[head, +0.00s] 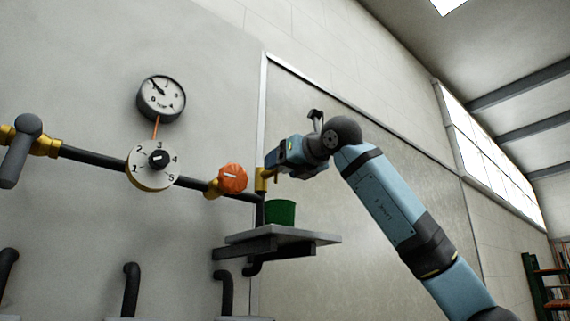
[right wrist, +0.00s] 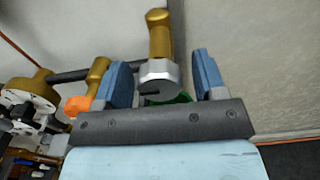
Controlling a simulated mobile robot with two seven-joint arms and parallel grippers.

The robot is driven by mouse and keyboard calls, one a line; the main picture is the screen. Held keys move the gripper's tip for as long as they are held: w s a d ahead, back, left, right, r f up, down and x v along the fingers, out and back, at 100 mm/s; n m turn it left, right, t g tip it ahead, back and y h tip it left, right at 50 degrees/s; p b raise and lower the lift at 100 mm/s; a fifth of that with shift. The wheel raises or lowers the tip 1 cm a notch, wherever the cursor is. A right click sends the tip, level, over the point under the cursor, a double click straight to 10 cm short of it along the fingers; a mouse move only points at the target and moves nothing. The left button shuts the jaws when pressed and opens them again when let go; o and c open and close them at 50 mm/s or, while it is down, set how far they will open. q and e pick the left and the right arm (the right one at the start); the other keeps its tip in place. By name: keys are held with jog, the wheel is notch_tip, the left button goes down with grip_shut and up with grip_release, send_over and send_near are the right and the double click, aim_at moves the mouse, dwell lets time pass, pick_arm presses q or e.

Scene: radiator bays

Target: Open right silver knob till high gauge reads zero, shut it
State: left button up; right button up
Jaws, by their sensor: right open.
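The high gauge (head: 161,98) is a round white dial on the wall in the head view. Its needle points up and left, off the zero mark; the exact reading is too small to tell. The silver knob (right wrist: 157,72) sits on the end of a brass fitting (right wrist: 158,35) in the right wrist view. My right gripper (right wrist: 162,80) is open, with one blue finger on each side of the knob and visible gaps. In the head view my right gripper (head: 275,170) is beside the brass fitting (head: 263,180) and hides the knob. My left gripper is not in view.
A numbered dial (head: 153,178) and an orange knob (head: 232,178) sit on the dark pipe (head: 95,159) to the left. A grey lever (head: 17,155) is at far left. A green cup (head: 280,212) stands on a small shelf (head: 310,238) below my right gripper.

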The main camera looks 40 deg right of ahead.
jog(key=shift+s, duration=0.1)
jog(key=shift+c, duration=0.3)
jog(key=c, duration=0.9)
jog(key=shift+o, duration=0.2)
